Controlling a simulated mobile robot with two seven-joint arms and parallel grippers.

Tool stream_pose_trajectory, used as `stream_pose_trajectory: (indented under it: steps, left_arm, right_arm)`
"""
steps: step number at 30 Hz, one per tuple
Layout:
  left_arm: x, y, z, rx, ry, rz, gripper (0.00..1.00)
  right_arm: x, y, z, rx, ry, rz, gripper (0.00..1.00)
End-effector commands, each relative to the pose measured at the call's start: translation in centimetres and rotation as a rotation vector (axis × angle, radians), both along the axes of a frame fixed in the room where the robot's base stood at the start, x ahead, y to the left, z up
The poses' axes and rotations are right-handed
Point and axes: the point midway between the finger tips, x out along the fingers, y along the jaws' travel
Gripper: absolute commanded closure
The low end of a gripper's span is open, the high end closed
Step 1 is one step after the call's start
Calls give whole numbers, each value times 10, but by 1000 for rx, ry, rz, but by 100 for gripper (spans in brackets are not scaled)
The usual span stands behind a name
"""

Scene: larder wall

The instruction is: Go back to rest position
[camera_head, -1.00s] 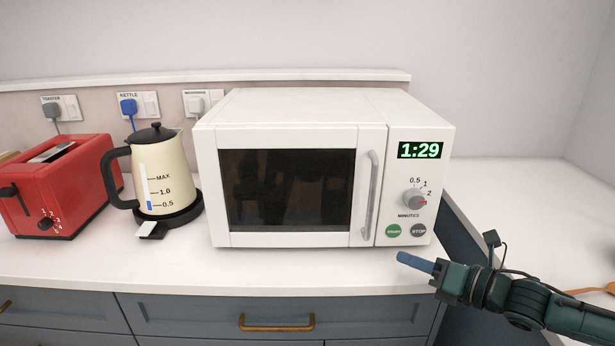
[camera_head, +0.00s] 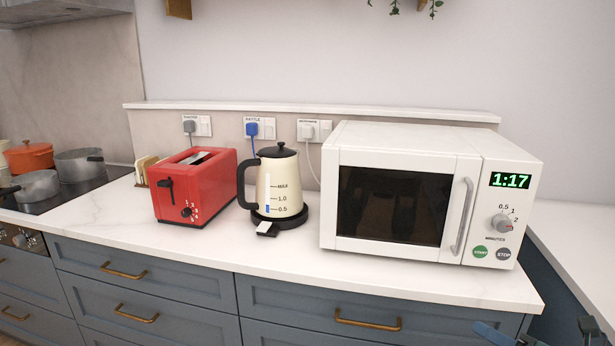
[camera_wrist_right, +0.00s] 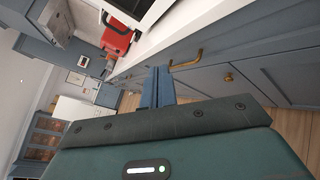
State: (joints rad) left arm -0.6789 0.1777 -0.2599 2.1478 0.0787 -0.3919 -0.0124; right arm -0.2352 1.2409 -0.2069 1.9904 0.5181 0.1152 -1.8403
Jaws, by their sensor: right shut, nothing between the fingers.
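My right gripper (camera_head: 490,334) shows at the bottom right of the head view, low in front of the drawers and below the microwave. Its blue fingers are together and hold nothing. In the right wrist view the shut fingers (camera_wrist_right: 157,87) point toward the counter front, apart from it. The rest of the right arm is mostly cut off by the frame edge. My left gripper is in neither view. The white microwave (camera_head: 432,135) stands on the counter with its door shut and its display reading 1:17.
A red toaster (camera_head: 196,187) and a cream kettle (camera_head: 279,187) stand left of the microwave on the white counter (camera_head: 290,262). Pots (camera_head: 80,164) sit on the hob at far left. Blue drawers with brass handles (camera_head: 368,321) face me below. The counter's front strip is clear.

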Motion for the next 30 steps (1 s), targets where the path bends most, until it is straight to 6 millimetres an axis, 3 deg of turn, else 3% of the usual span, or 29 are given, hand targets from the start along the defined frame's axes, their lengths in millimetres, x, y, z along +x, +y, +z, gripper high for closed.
stream_pose_trajectory:
  steps: [11, 18, 24, 30]
  left_arm:
    - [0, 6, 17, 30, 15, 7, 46]
    - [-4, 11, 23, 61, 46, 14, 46]
    - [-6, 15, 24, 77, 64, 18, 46]
    - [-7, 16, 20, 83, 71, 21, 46]
  right_arm:
    - [-59, 57, -88, 748, 540, -288, 100]
    - [-122, 119, -137, 1471, 948, -668, 100]
    - [-157, 154, -152, 1901, 1105, -934, 100]
    - [-166, 164, -157, 2035, 1136, -1019, 100]
